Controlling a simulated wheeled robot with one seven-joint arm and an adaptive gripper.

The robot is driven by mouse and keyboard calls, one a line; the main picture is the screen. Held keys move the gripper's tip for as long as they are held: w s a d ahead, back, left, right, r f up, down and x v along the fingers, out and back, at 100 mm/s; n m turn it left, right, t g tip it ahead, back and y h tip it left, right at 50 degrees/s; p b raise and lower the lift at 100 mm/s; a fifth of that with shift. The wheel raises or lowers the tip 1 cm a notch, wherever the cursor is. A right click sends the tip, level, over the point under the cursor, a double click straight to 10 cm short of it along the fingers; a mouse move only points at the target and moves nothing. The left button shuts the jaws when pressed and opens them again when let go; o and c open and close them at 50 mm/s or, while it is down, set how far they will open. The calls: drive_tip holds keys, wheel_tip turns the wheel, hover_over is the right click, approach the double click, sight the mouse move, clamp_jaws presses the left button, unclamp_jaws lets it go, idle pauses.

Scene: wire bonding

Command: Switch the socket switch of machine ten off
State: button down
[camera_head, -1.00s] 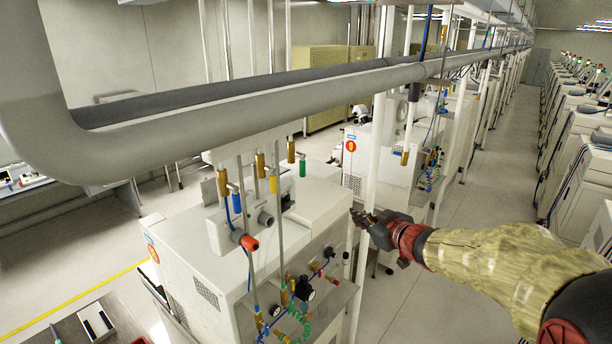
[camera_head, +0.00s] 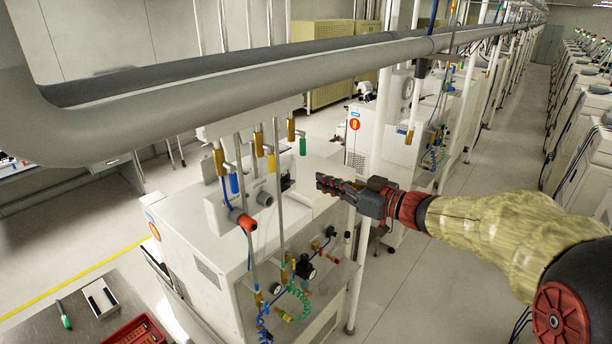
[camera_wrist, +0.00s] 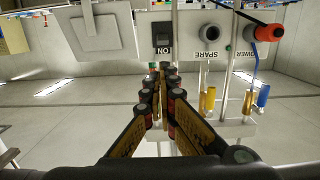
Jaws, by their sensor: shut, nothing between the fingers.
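A black rocker switch (camera_wrist: 163,38) sits on a light panel in the wrist view, with a label reading ON upside down below it. Beside it are a grey SPARE socket (camera_wrist: 211,34) and a POWER socket with a red plug (camera_wrist: 268,33). In the head view, the dark switch (camera_head: 287,183) shows small beside the grey socket (camera_head: 265,198) and red plug (camera_head: 248,222). My gripper (camera_head: 319,184) is shut and empty, just right of the switch in the picture. In the wrist view the fingertips (camera_wrist: 161,74) appear just below the switch label; contact cannot be told.
Vertical pipes with brass, blue, yellow and green fittings (camera_head: 258,142) stand over the white machine (camera_head: 185,240). A thick grey pipe (camera_head: 250,100) crosses above. Gauges and a coiled green hose (camera_head: 300,302) are below the sockets. The aisle floor (camera_head: 450,240) at right is clear.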

sight(286, 169)
drive_tip(key=p+x, duration=0.2)
drive_tip(key=x, duration=0.7)
drive_tip(key=shift+w+a, duration=0.3)
drive_tip(key=shift+d+f+t+y+b, duration=0.1)
drive_tip(key=shift+f+t+y+b, duration=0.2)
drive_tip(key=shift+b, duration=0.55)
